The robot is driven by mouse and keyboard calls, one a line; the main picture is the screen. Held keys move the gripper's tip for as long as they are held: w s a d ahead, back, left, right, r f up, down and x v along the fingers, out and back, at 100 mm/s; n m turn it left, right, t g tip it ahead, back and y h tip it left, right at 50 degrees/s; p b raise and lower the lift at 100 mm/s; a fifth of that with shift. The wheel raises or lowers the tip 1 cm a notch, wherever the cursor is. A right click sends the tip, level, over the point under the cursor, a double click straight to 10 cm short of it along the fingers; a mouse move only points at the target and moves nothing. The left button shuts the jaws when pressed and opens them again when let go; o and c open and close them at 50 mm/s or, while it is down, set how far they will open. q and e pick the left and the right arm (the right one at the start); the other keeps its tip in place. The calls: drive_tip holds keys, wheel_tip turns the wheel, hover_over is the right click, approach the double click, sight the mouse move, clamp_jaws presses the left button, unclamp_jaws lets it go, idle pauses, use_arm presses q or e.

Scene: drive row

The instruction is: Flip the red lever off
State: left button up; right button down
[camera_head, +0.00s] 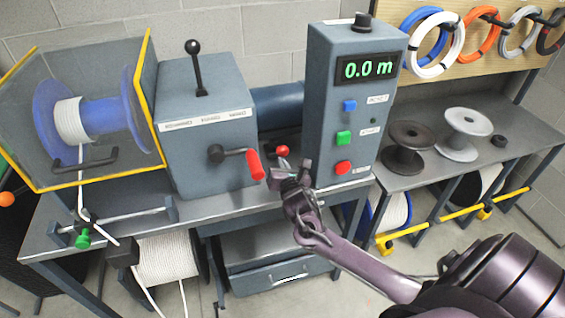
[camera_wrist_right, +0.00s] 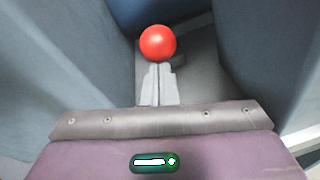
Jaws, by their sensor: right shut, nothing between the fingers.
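The red lever shows as a round red ball knob (camera_head: 283,150) on the bench, in the gap between the grey gearbox housing and the display column. My right gripper (camera_head: 290,172) is just in front of the knob and slightly right of it, with its fingers shut and empty. In the right wrist view the red knob (camera_wrist_right: 158,43) lies straight beyond the closed fingertips (camera_wrist_right: 159,68). I cannot tell whether they touch it. The lever's shaft is mostly hidden. My left gripper is not in view.
A crank with a red grip (camera_head: 255,164) sticks out close to the left of my gripper. The grey housing (camera_head: 205,130) and display column (camera_head: 346,110), reading 0.0 m, wall in the narrow gap. A blue spool (camera_head: 105,112) stands left behind a yellow-edged guard.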

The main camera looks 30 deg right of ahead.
sight(280, 150)
drive_tip(key=shift+w+d+r+g+y+p, duration=0.15)
drive_tip(key=shift+w+r+g+p, duration=0.15)
drive_tip(key=shift+r+p, duration=0.75)
drive_tip(key=shift+w+d+r+g+y+p, duration=0.1)
drive_tip(key=shift+w+r+g+p, duration=0.25)
drive_tip(key=shift+p, duration=1.35)
drive_tip(key=shift+w+d+r+g+y+p, duration=0.15)
drive_tip(key=shift+r+g+p, duration=0.3)
drive_tip(key=shift+r+p, duration=0.65)
drive_tip(key=shift+w+r+p, duration=0.3)
drive_tip(key=shift+w+p, duration=0.15)
drive_tip(key=shift+p, duration=0.35)
drive_tip(key=shift+w+d+r+p, duration=0.25)
drive_tip(key=shift+w+r+p, duration=0.15)
drive_tip(key=shift+w+r, duration=0.5)
drive_tip(key=shift+s, duration=0.1)
drive_tip(key=b+v, duration=0.1)
drive_tip(key=v, duration=0.6)
drive_tip(key=shift+s, duration=0.25)
drive_tip(key=shift+a, duration=0.15)
